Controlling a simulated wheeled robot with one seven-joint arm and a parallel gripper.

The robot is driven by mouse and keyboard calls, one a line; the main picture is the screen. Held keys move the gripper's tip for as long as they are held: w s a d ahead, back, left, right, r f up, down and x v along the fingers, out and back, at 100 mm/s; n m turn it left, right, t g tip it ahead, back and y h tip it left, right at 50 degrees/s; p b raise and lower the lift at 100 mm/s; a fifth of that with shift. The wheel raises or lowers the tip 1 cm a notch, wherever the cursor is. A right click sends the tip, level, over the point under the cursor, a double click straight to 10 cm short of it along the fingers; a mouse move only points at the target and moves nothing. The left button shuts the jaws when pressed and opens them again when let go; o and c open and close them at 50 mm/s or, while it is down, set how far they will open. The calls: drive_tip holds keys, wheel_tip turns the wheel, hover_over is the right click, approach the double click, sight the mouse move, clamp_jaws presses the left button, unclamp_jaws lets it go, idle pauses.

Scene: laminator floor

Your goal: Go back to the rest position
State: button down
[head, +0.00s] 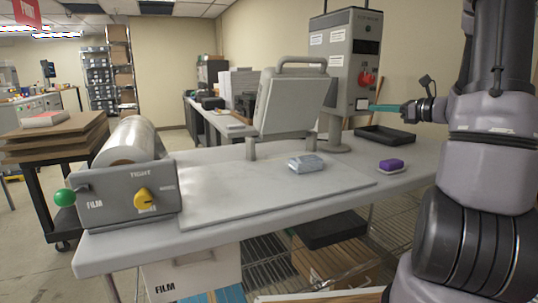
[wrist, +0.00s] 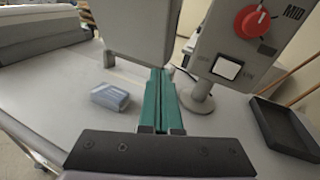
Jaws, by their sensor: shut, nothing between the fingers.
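My gripper (head: 378,108) is shut and empty, its teal fingers pointing left in the head view, in front of the grey control box (head: 350,55) with the red knob (head: 366,79). In the wrist view the two teal fingers (wrist: 158,85) lie together, above the table. The red knob also shows in the wrist view (wrist: 252,22), above a white rocker switch (wrist: 226,68). The fingers look apart from both; the exact distance is hard to tell. My arm reaches in from the right side of the head view.
A grey-blue wrapped block (head: 306,162) and a purple sponge-like block (head: 391,166) lie on the white table (head: 215,238). A raised grey lid (head: 290,105) stands behind. A black tray (head: 385,137) sits at right. A film unit (head: 128,196) with yellow knob is at left.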

drive_tip(key=s+a+r+n+g, duration=0.2)
drive_tip(key=s+a+n+g, duration=0.6)
drive_tip(key=s+a+n, duration=0.6)
drive_tip(key=s+r+n+t+h, duration=0.2)
drive_tip(key=s+n+h, duration=0.6)
drive_tip(key=s, duration=0.3)
drive_tip(key=shift+a+n+h, duration=0.3)
drive_tip(key=shift+n, duration=0.1)
